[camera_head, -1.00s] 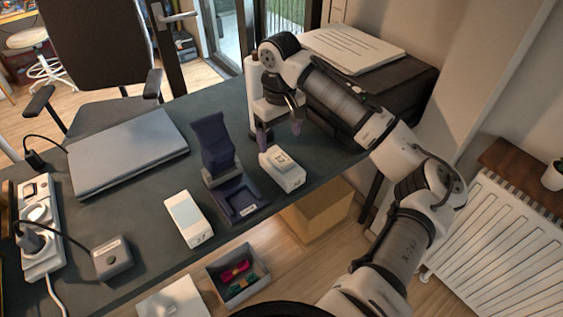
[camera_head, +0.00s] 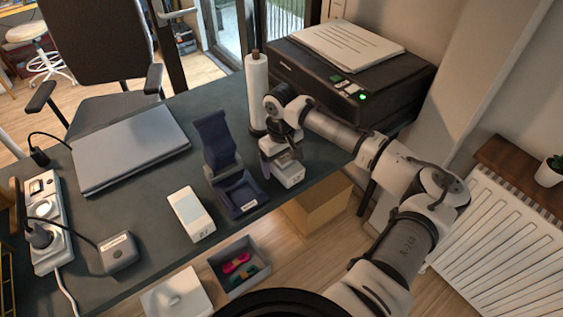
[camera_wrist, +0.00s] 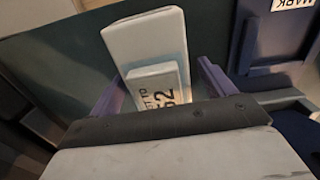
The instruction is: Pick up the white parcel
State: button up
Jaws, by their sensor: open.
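The white parcel (camera_head: 291,177) lies on the dark desk near its front edge. My gripper (camera_head: 281,160) is directly above it and hides most of its top. In the wrist view the parcel (camera_wrist: 146,40) has a smaller raised block on top with dark print. My gripper (camera_wrist: 161,72) is open there, with one purple finger on each side of the raised block. I see gaps between the fingers and the block. I cannot tell how far down the fingertips reach.
A dark blue stand (camera_head: 218,150) with a labelled tray is just left of the parcel. A second white box (camera_head: 190,214) lies further left. A white roll (camera_head: 257,92) stands behind my gripper, near a black printer (camera_head: 350,91). A laptop (camera_head: 130,147) covers the desk's back left.

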jog(key=c, duration=1.1)
jog(key=shift+r, duration=0.1)
notch_tip(320, 180, up, 20)
jog(key=b, duration=0.2)
jog(key=shift+b, duration=0.35)
